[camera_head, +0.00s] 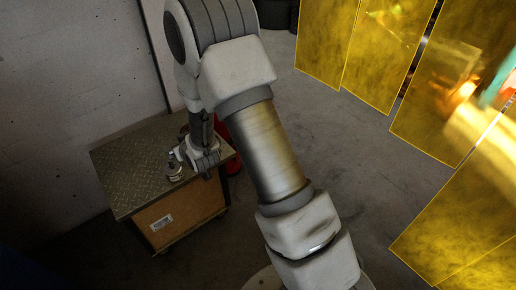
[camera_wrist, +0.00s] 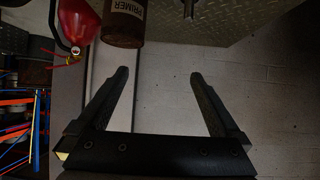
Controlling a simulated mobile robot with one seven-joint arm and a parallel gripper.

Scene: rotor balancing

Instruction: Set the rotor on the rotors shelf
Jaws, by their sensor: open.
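My gripper (camera_wrist: 164,80) is open, with nothing between its two dark fingers in the wrist view. In the wrist view a short metal stub (camera_wrist: 189,8) shows at the top edge, beyond the fingertips, against the diamond plate (camera_wrist: 235,18). I cannot make out a shelf marked for rotors.
A brown can marked PRIMER (camera_wrist: 123,25) and a red fire extinguisher (camera_wrist: 77,20) are near the cabinet. Blue and orange racking (camera_wrist: 18,125) shows at left in the wrist view. A pale wall (camera_head: 75,75) stands behind the cabinet; yellow translucent panels (camera_head: 385,45) stand at right.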

